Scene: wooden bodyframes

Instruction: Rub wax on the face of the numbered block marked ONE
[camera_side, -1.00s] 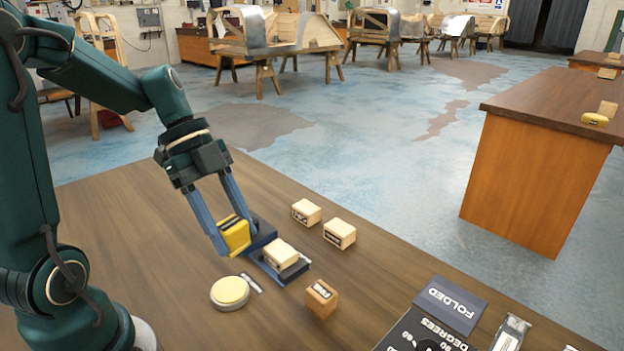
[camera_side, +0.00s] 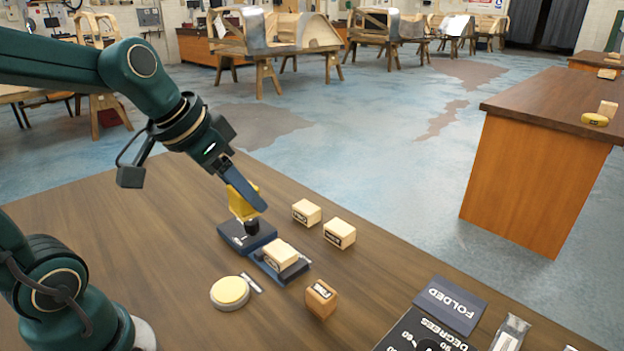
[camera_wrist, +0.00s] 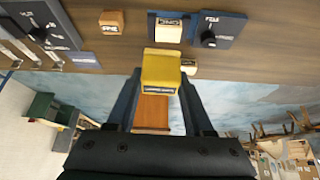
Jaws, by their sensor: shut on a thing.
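My gripper (camera_side: 246,196) is tilted and shut on a yellow block (camera_side: 243,208), held above the dark blue base with a black knob (camera_side: 248,236). In the wrist view that block's label (camera_wrist: 168,22) seems to read ONE, though the letters are small.
A round tin with a pale yellow top (camera_side: 230,291) stands in front. Two pale labelled blocks (camera_side: 306,212) (camera_side: 340,233) and a browner one (camera_side: 321,298) lie around the holder. The table's left side is clear.

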